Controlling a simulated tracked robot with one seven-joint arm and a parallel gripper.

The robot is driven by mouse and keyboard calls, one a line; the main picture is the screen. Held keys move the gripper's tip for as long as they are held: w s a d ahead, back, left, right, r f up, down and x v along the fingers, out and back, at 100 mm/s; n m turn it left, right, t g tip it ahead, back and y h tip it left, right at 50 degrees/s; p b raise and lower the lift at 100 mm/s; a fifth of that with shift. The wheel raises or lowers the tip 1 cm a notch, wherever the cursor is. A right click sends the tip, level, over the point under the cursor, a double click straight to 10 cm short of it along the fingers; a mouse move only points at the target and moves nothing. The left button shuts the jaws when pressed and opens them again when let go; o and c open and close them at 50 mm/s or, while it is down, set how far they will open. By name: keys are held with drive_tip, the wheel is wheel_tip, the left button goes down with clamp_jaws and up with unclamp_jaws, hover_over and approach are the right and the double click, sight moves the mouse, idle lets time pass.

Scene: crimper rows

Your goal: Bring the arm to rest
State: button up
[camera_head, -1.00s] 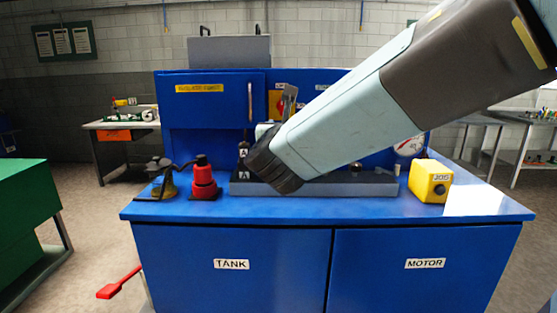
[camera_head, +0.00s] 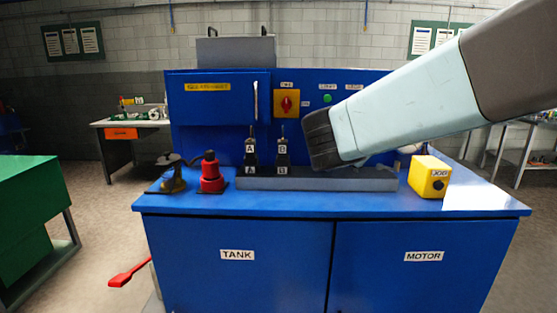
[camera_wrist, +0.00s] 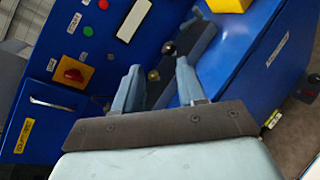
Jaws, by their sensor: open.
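My gripper (camera_wrist: 157,76) shows in the wrist view with its two pale blue fingers apart and nothing between them. Beyond the fingers, a grey rail with dark round knobs (camera_wrist: 168,48) lies on the blue bench. The fingers are hidden there. Levers A (camera_head: 250,152) and B (camera_head: 282,153) stand upright on the rail, clear of the arm.
On the blue bench (camera_head: 300,204) stand a red bottle-like thing (camera_head: 211,172), a dark and yellow device (camera_head: 172,175) and a yellow box (camera_head: 430,177). A back panel carries a red rotary switch (camera_head: 287,103). A green cabinet (camera_head: 30,205) stands left; a red handle (camera_head: 128,276) juts out low.

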drive_tip(key=s+d+f+m+g, duration=0.55)
drive_tip(key=s+d+m, duration=0.35)
drive_tip(key=m, duration=0.3)
drive_tip(key=s+a+f+m+g+y, duration=0.2)
drive_tip(key=s+m+y, duration=0.4)
drive_tip(key=m, duration=0.5)
drive_tip(key=shift+s+a+m+y, duration=0.2)
drive_tip(key=shift+s+m+y, duration=0.15)
drive_tip(key=shift+s, duration=0.7)
drive_tip(key=shift+f, duration=0.1)
